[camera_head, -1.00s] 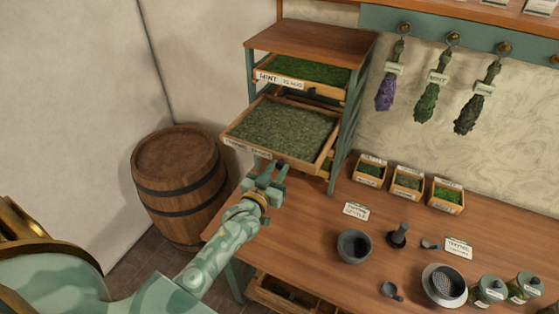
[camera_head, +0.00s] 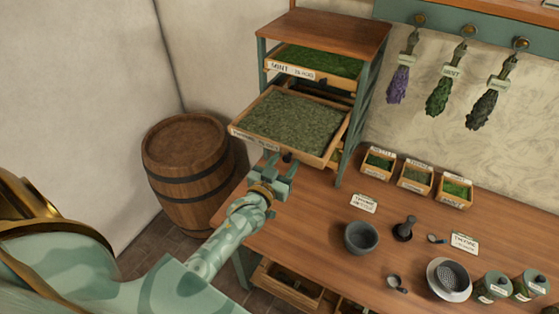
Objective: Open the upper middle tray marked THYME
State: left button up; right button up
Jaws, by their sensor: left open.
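The THYME tray (camera_head: 293,122) is a wooden tray filled with grey-green dried herb. It sticks well out of the drying rack (camera_head: 366,110), below the MINT tray (camera_head: 316,62). Its front label is partly legible. My left gripper (camera_head: 278,168) is open, just below and in front of the tray's front edge. A small dark knob shows near its fingers. I cannot tell whether the fingers touch the tray. My right gripper is not in view.
A wooden barrel (camera_head: 188,170) stands left of the workbench (camera_head: 310,225). Herb bundles (camera_head: 438,95) hang on the wall behind.

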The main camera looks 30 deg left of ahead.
pick_arm(q)
jog(key=s+b, duration=0.2)
jog(key=s, duration=1.4)
jog(key=shift+d, duration=0.45)
jog(key=shift+s, duration=0.1)
